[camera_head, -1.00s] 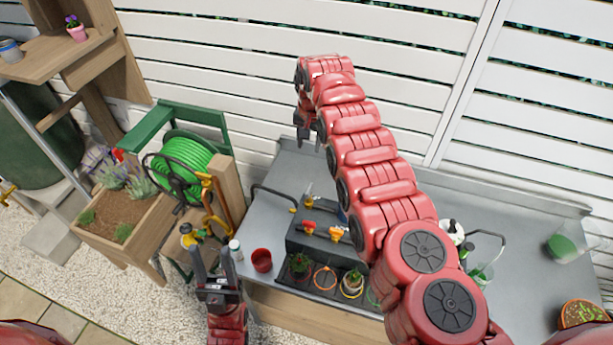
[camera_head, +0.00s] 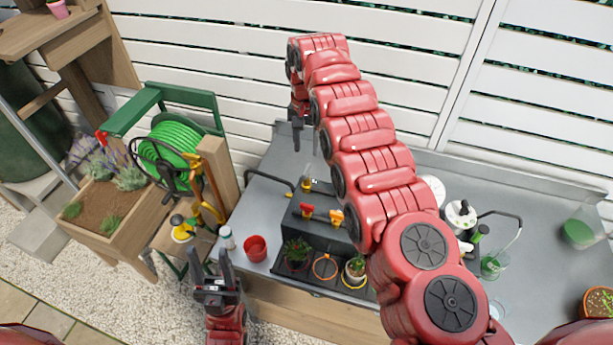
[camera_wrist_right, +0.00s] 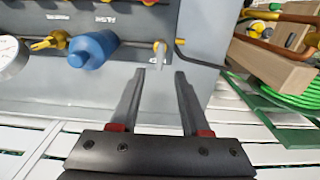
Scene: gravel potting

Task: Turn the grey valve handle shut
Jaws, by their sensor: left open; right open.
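The grey valve handle (camera_wrist_right: 160,52) sits on a small brass fitting on the dark grey box, near a bent black pipe. It shows pale and narrow in the right wrist view, just beyond the gap between my right fingertips. My right gripper (camera_wrist_right: 160,75) is open and empty, with a finger to each side of the handle's line. In the head view my right gripper (camera_head: 303,140) hangs above the back of the bench, behind the box. My left gripper (camera_head: 211,262) is open and empty, low in front of the bench, left of the box.
A blue handle (camera_wrist_right: 93,50) and a gauge (camera_wrist_right: 10,57) are beside the grey handle. Red (camera_head: 307,209) and orange (camera_head: 337,217) handles are on the box. A red pot (camera_head: 255,248) and potted plants stand in front. A green hose reel (camera_head: 172,152) is left of the bench.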

